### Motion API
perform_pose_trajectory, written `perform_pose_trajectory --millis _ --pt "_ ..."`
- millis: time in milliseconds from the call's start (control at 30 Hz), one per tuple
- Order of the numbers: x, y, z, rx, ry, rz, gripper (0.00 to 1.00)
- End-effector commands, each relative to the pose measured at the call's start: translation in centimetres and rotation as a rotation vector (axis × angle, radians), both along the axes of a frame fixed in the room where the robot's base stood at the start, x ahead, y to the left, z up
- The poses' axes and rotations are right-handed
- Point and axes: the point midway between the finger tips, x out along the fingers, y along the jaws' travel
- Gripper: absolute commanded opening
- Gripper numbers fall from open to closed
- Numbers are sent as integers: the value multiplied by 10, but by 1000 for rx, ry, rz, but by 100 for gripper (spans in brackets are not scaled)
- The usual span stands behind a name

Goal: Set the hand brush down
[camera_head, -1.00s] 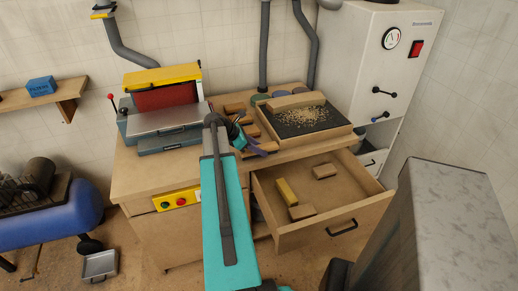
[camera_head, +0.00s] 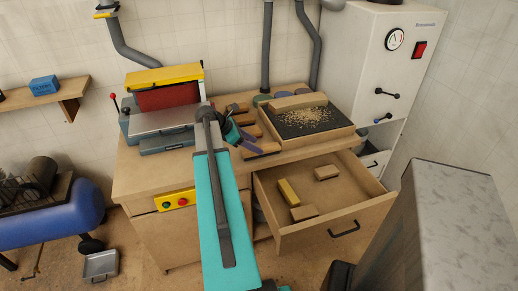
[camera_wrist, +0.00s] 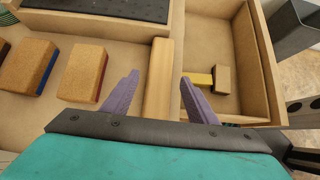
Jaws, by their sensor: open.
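A long pale wooden bar, which I take to be the hand brush (camera_wrist: 160,80), lies on the bench along its front edge; no bristles show. It also shows in the head view (camera_head: 263,150), just right of my gripper (camera_head: 244,140). In the wrist view my gripper (camera_wrist: 158,92) is open, with one purple finger on each side of the bar and gaps between. The fingers hold nothing.
Cork-coloured blocks (camera_wrist: 83,75) lie left of the bar in the wrist view. A dark-matted tray (camera_head: 348,137) holds shavings and a wooden piece. The open drawer (camera_head: 310,233) below holds a yellow block (camera_head: 288,191) and wooden blocks. A sander (camera_head: 165,115) stands left.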

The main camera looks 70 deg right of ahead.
Motion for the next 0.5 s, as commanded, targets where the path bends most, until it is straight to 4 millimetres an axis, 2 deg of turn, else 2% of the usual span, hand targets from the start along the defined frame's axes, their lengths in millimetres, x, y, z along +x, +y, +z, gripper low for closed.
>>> perform_pose_trajectory --millis 300,500 --pt "28 22 35 -1 -1 1 53" --pt "38 31 48 -1 0 2 53"
